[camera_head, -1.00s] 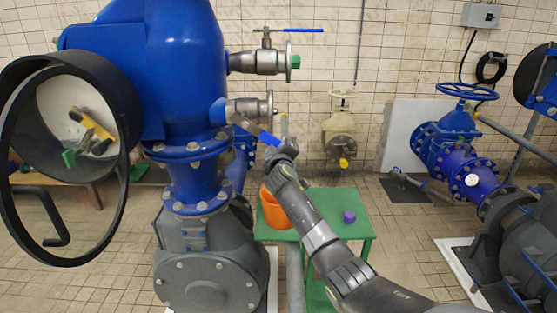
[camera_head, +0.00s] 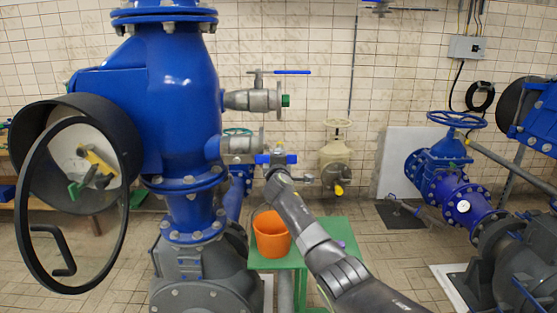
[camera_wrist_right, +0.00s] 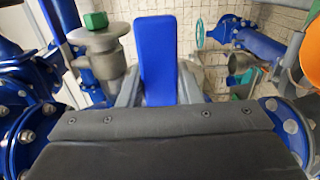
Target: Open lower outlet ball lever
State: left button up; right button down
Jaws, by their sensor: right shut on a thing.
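The lower outlet (camera_head: 240,145) is a grey metal pipe stub with a ball valve on the right side of the blue vessel. Its blue lever (camera_head: 262,159) lies about level and left to right in the head view, in line with the stub. My right gripper (camera_head: 279,160) is at the lever and hides part of it. In the right wrist view the blue lever (camera_wrist_right: 157,60) stands between my two grey fingers, which are shut on it. My left gripper is not in view.
The upper outlet (camera_head: 253,100) has its own blue lever (camera_head: 292,72) close above. A green table (camera_head: 330,237) with an orange bucket (camera_head: 271,234) stands below my right arm. A beige valve (camera_head: 335,152) is at the wall behind.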

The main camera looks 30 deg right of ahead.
jog(key=shift+r, duration=0.55)
jog(key=c, duration=1)
grip_release()
jog(key=shift+w, duration=0.1)
jog(key=shift+c, duration=0.2)
jog(key=shift+f, duration=0.2)
jog(key=shift+f, duration=0.1)
jog(key=b+v, duration=0.3)
jog(key=v, duration=1.4)
jog(key=shift+s, duration=0.25)
